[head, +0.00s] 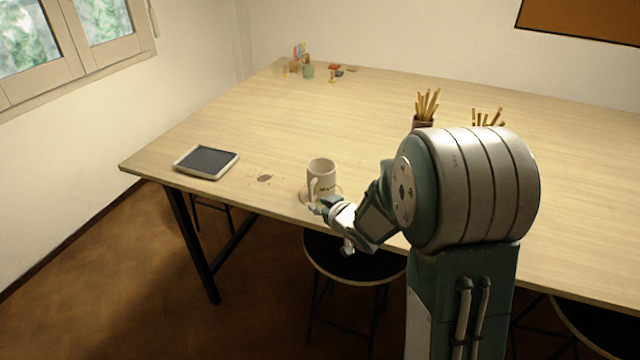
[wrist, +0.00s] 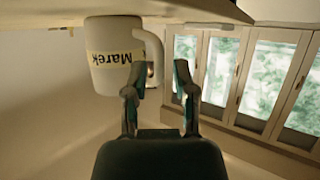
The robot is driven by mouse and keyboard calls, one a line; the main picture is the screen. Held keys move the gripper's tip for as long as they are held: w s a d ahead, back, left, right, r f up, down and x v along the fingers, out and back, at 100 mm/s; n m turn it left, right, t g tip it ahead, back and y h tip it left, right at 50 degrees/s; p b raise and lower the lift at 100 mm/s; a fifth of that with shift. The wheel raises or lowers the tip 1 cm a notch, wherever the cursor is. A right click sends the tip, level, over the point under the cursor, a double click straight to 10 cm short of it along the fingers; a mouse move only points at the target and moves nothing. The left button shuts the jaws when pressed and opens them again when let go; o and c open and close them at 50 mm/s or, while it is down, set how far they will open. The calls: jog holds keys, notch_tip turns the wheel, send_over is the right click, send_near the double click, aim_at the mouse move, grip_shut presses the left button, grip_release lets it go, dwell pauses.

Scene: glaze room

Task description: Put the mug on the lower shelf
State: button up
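A cream mug (head: 322,170) stands upright near the front edge of the long wooden table. In the wrist view, which looks upside down, the mug (wrist: 112,75) carries a pale band reading "Marek", and its handle is on the right. My gripper (head: 322,205) is just in front of the mug, on the handle side. In the wrist view my gripper (wrist: 158,70) is open, its two fingers apart, with the handle's edge showing between them beyond the tips. I cannot tell whether a finger touches the handle. No lower shelf is in view.
A black stool (head: 350,262) stands below the front edge.

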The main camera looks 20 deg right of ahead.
aim_at(312, 198)
jog(key=x, duration=0.5)
jog(key=shift+w+r, duration=0.25)
jog(key=shift+r, duration=0.05)
grip_shut()
jog(key=shift+r, duration=0.1)
